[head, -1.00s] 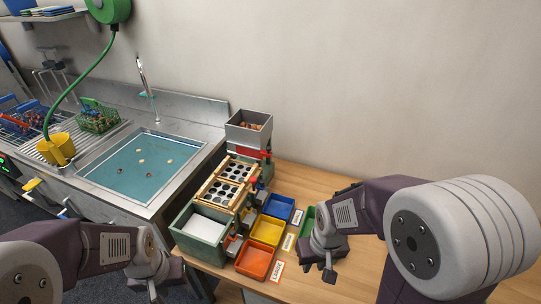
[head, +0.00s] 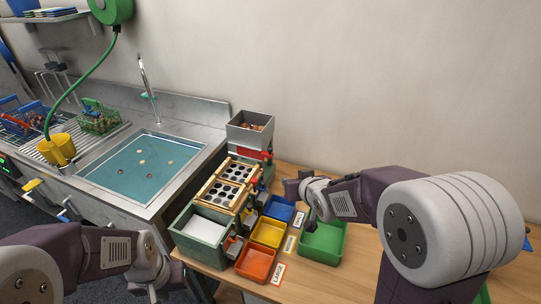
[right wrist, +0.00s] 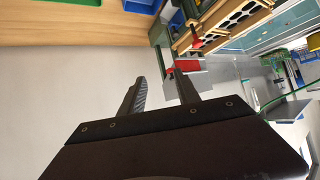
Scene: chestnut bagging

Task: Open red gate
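The red gate (head: 254,154) is a red bar at the foot of the grey hopper (head: 240,134), which holds brown chestnuts. In the right wrist view the red gate (right wrist: 188,65) shows just beyond the fingertips. My right gripper (head: 290,188) is to the right of the hopper stand, apart from the gate. Its two fingers (right wrist: 160,90) are spread with nothing between them. My left gripper (head: 152,286) hangs low at the front left, away from the gate. Its fingers are too dark and small to read.
Below the hopper is a wooden sorting frame (head: 207,191) with round holes. Blue (head: 280,210), yellow (head: 268,233), orange-red (head: 255,264) and green (head: 323,243) trays stand to its right. A water-filled sink (head: 130,180) is at the left.

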